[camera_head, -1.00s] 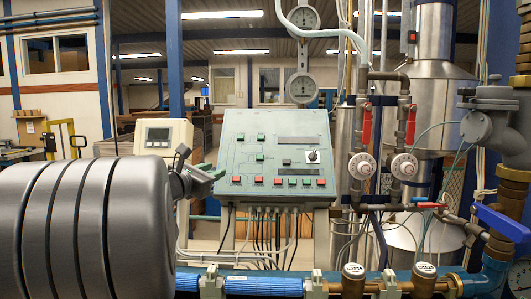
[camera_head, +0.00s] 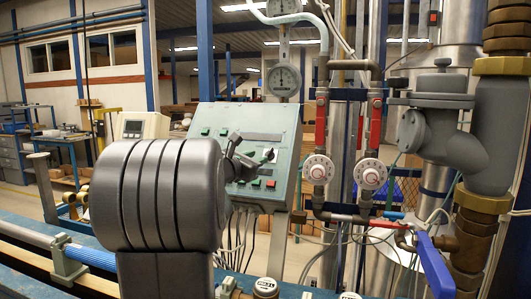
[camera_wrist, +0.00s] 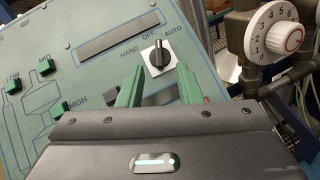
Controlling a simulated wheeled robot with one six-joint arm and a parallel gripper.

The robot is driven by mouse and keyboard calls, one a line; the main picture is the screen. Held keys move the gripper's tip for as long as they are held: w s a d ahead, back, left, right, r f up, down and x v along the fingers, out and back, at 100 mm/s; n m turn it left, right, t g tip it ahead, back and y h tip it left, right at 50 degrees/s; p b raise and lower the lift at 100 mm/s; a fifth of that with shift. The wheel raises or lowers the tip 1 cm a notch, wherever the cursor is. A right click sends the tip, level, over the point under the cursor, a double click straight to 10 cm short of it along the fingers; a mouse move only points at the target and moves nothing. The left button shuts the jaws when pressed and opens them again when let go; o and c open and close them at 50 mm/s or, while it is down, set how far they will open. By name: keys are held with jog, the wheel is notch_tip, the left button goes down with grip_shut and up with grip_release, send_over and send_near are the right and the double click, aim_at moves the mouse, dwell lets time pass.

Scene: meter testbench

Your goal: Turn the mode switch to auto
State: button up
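The mode switch (camera_wrist: 159,57) is a black knob on a white square plate on the sloping green panel (camera_wrist: 95,65). HAND, OFF and AUTO are printed around it. Its handle stands roughly upright in the wrist picture, below the OFF and AUTO labels; which one it points at is hard to tell. My gripper (camera_wrist: 158,88) has two green fingers spread apart with nothing between them. They are just below the switch in the wrist view, apart from it. In the head view, the switch (camera_head: 270,155) shows just right of my gripper (camera_head: 252,166).
A numbered white dial (camera_wrist: 280,35) stands right of the panel. In the head view, two dials (camera_head: 318,168) (camera_head: 371,174) sit on pipes with red handles. A grey valve body (camera_head: 440,130) is farther right. A beige meter box (camera_head: 140,126) stands left of the panel.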

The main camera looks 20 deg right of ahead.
aim_at(268, 152)
jog(key=p+x, duration=0.1)
jog(key=x, duration=0.4)
jog(key=shift+w+d, duration=0.2)
jog(key=shift+w, duration=0.1)
jog(key=shift+c, duration=0.4)
grip_shut()
